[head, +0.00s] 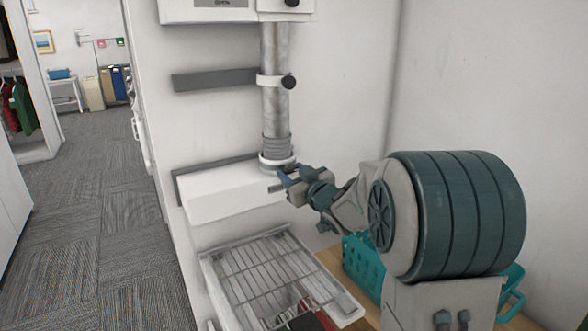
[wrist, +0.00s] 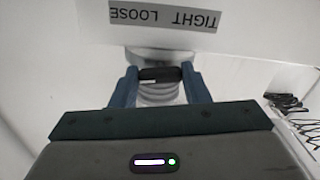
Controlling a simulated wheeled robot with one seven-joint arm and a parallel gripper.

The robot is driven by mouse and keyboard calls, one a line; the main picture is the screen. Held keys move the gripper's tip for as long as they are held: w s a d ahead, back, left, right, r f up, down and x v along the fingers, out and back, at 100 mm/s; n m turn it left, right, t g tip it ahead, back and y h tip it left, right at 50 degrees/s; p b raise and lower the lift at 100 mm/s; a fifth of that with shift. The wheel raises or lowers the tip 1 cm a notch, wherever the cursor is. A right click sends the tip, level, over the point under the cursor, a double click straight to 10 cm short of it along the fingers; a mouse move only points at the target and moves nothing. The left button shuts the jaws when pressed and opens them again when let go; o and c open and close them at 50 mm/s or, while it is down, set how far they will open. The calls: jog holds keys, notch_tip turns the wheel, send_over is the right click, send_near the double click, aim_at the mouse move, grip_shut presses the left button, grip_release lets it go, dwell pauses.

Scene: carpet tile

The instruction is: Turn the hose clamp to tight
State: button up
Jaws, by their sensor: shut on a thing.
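The hose clamp (head: 277,160) is a pale ring around the lower end of a ribbed grey hose (head: 276,146). In the wrist view a dark handle (wrist: 160,74) lies crosswise in front of the pale ring (wrist: 160,55). My gripper (wrist: 160,80) is shut on this handle, with one blue finger at each end. In the head view my gripper (head: 284,180) reaches the clamp from the right and hides the handle. An upside-down label (wrist: 165,16) in the wrist view reads TIGHT and LOOSE.
A white box-like ledge (head: 225,195) sits below the hose. A wire rack (head: 265,268) stands below that. A teal basket (head: 362,262) is partly behind my arm. Carpeted floor (head: 90,220) is clear at left.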

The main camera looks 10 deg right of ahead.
jog(key=shift+m+p, duration=0.4)
jog(key=shift+m, duration=0.6)
jog(key=o, duration=1)
jog(key=v, duration=1.4)
jog(key=shift+p, duration=0.3)
jog(key=shift+w, duration=0.1)
